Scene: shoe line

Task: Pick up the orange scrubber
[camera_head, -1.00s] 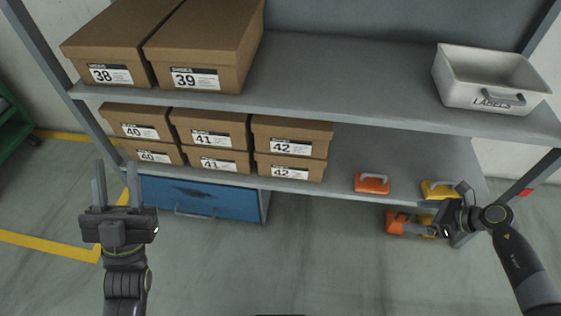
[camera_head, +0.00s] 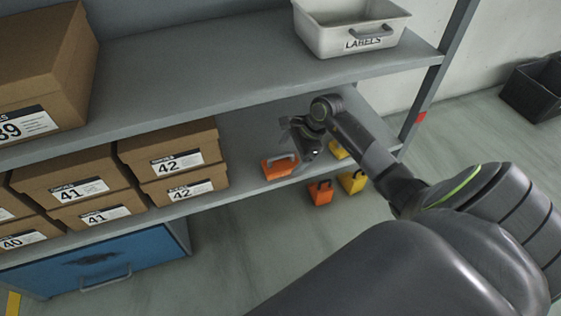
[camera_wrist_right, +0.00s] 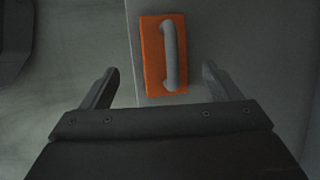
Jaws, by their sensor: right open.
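An orange scrubber (camera_head: 281,167) with a grey handle lies on the lower shelf (camera_head: 240,131), near its front edge and right of the shoe boxes. In the right wrist view the scrubber (camera_wrist_right: 153,60) lies ahead of my right gripper (camera_wrist_right: 158,88), roughly centred between its two fingers. That gripper is open and empty, and its fingertips are not around the handle. In the head view my right gripper (camera_head: 297,133) is over the lower shelf, just above and right of the scrubber. My left gripper is not in view.
A yellow scrubber (camera_head: 338,150) lies on the shelf, partly hidden by my right arm. Below are another orange one (camera_head: 320,193) and another yellow one (camera_head: 352,182). Size 42 boxes (camera_head: 172,163) stand left. The upper shelf (camera_head: 215,72) carries a white labels bin (camera_head: 345,33).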

